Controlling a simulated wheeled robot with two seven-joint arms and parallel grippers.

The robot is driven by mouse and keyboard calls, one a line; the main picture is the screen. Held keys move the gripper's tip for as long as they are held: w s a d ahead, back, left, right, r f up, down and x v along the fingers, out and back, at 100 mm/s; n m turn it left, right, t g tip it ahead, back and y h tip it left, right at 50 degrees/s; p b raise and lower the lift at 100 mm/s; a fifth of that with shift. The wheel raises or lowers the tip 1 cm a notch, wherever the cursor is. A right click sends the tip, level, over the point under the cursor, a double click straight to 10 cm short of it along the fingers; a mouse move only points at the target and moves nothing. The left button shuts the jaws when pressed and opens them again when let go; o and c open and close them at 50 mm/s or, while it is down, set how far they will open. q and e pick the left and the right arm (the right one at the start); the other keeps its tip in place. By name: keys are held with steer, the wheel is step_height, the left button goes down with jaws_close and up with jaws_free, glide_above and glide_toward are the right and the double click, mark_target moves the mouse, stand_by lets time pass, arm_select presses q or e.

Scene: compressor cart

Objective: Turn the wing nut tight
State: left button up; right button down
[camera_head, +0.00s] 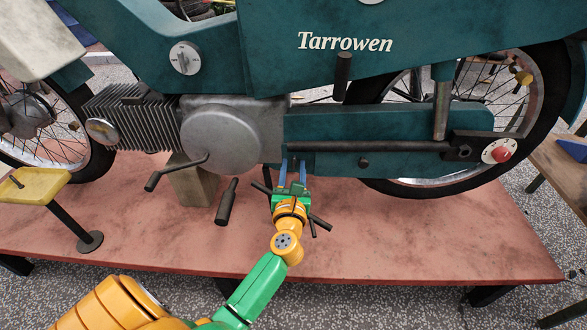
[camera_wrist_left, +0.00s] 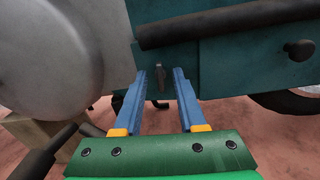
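A small dark upright piece, which looks like the wing nut (camera_wrist_left: 160,78), shows on the teal panel of the motorbike in the left wrist view. It stands upright, between the two blue fingertips as seen there, with a gap on each side. My left gripper (camera_head: 293,168) is open and empty in front of the lower teal panel, just right of the round grey engine cover. Its blue fingers also show spread in the left wrist view (camera_wrist_left: 159,82). How far the tips are from the nut is hard to tell. My right gripper is not in view.
A dark bar (camera_wrist_left: 225,22) runs across the panel above the fingers. The grey engine cover (camera_head: 221,136) is close on the left, with a kick lever (camera_head: 178,171) below it. A red knob (camera_head: 501,155) is at the rear wheel. The reddish platform (camera_head: 420,235) is mostly clear.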

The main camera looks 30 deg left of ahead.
arm_select(q)
jaws_close()
steer(key=shift+m+p, duration=0.4)
steer(key=m+p, duration=0.3)
steer(key=m, duration=0.1)
steer(key=shift+d+m, duration=0.1)
steer(key=shift+m, duration=0.3)
steer(key=m+p, duration=0.4)
steer(key=m, duration=0.7)
steer(key=shift+f, duration=0.2)
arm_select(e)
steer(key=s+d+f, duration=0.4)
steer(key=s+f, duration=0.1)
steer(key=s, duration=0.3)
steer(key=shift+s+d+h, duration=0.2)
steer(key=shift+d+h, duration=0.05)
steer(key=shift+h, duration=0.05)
arm_select(q)
steer(key=shift+m+p, duration=0.3)
steer(key=shift+m, duration=0.1)
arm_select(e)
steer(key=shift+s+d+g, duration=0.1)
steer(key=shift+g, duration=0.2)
arm_select(q)
steer(key=shift+o, duration=0.2)
jaws_free()
